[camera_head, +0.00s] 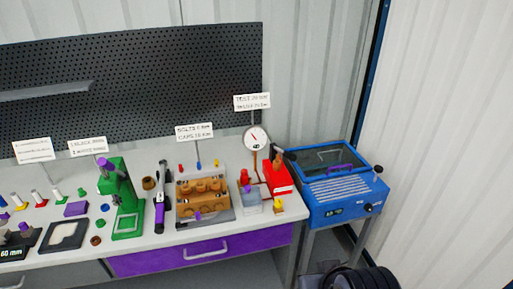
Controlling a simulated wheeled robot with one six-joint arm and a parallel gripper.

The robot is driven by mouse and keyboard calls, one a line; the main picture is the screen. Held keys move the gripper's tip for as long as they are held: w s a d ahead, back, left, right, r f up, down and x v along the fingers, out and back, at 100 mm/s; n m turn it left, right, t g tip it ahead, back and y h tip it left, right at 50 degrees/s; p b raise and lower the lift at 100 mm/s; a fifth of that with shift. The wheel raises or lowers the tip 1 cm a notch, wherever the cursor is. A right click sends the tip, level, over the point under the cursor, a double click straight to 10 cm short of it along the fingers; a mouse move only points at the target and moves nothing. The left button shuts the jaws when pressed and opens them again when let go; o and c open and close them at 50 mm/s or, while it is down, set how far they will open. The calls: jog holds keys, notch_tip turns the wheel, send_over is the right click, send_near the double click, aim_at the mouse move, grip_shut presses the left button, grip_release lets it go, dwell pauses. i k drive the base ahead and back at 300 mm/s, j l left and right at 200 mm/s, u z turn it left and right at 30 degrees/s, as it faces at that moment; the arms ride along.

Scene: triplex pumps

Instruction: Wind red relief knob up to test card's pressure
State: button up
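A white test card (252,101) stands on a thin post at the right end of the bench. Its first word looks like TEST; the rest is too small to read. A round white pressure gauge (256,139) stands below it, its reading too small to tell. A red test unit (278,177) sits beneath the gauge, beside a pale clear box. A small red part (244,177) shows at the left of this unit; I cannot tell if it is the relief knob. My gripper is not in view.
The white bench (62,212) carries a green press (125,200), a wooden block tray (204,217) and other small parts. A blue cabinet (340,198) with a lid window stands close to the right. A black perforated board (150,85) backs the bench.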

aim_at(244, 172)
jog(key=i+u, duration=0.35)
jog(key=i, duration=0.65)
